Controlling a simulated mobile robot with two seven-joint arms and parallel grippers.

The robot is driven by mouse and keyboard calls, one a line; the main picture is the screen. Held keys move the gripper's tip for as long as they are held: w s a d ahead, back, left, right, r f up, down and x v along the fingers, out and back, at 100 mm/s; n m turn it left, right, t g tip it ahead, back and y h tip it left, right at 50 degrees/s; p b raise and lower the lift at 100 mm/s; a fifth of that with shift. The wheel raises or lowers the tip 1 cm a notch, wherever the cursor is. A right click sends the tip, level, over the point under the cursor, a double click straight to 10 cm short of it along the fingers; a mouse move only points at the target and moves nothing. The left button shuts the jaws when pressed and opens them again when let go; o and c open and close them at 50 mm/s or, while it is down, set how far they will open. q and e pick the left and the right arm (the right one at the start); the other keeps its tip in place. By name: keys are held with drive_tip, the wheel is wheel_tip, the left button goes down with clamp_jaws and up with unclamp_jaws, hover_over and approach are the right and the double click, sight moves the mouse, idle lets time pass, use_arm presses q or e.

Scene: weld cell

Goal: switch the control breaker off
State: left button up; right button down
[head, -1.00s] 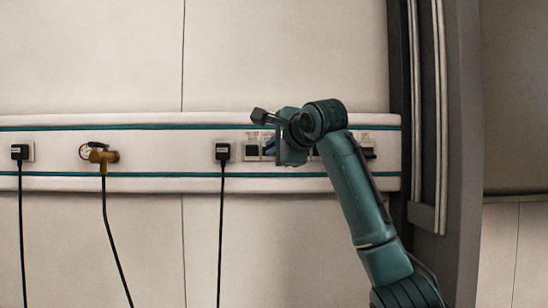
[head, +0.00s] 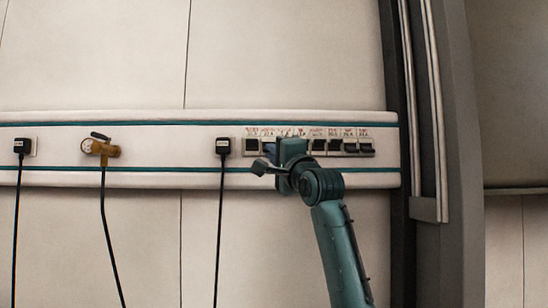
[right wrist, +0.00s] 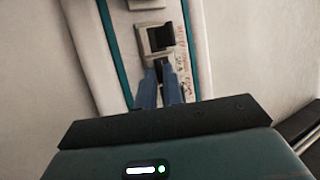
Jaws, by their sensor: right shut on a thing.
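A row of breakers (head: 335,146) with small red labels runs along the wall rail. The labels are too small to read, so I cannot tell which one is the control breaker. My right gripper (head: 271,150) is at the left part of the row and hides some breakers there. In the right wrist view its blue fingers (right wrist: 161,80) are close together, shut on a dark breaker lever that they mostly cover. Just beyond them is another breaker with a black lever (right wrist: 162,37). My left gripper is not in view.
Left of the row, a black plug (head: 223,146) with a hanging cable sits in the rail. Further left are a brass gauge fitting (head: 101,148) with a hose and another black plug (head: 22,146). A grey post (head: 440,120) stands at the right.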

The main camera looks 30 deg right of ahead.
idle(0.4)
drive_tip(key=c, duration=1.5)
unclamp_jaws()
drive_tip(key=shift+c, duration=0.2)
use_arm(q)
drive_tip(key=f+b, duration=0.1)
drive_tip(key=b, duration=0.2)
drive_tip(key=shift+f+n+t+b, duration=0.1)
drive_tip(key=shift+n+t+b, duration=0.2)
use_arm(e)
drive_tip(key=v, duration=1.3)
drive_tip(key=shift+f, duration=0.15)
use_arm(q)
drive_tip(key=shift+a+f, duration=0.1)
